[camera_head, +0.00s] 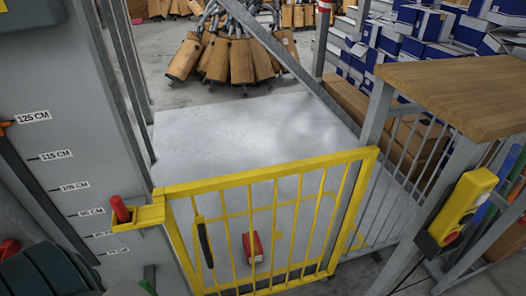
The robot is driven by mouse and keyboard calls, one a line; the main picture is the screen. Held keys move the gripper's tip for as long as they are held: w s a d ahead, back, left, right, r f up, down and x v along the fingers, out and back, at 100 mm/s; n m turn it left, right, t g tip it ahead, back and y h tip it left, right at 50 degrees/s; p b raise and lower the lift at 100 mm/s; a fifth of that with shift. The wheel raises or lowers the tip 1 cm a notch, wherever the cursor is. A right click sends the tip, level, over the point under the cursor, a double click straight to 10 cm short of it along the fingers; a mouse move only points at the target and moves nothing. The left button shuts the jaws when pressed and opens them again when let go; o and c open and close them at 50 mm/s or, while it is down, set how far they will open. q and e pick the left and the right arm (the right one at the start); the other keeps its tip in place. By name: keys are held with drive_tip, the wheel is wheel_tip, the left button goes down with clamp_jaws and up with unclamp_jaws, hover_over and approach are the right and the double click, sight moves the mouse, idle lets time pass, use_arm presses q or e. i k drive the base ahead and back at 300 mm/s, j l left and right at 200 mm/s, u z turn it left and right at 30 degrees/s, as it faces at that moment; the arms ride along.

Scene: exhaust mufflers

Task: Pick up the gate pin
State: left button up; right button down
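A red-handled pin (120,208), which looks like the gate pin, stands upright in a yellow bracket (146,215) at the left end of the yellow gate (270,178). Only its red grip shows; its lower part is hidden in the bracket. The gate is a barred frame that spans the near side of a grey platform (240,130) and looks closed. A black handle (205,244) is on its left bars. Neither of my grippers is in view.
A grey post with height marks (62,155) stands at the left. A wooden-topped table (460,90) and a yellow control box (467,207) are at the right. A red object (252,248) shows behind the gate bars. Mufflers (230,60) and blue-white boxes (400,40) are behind.

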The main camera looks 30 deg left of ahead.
sight(117, 205)
drive_tip(key=l+u, duration=0.15)
drive_tip(key=u, duration=1.95)
drive_tip(key=k+j, duration=0.05)
drive_tip(key=j, duration=0.05)
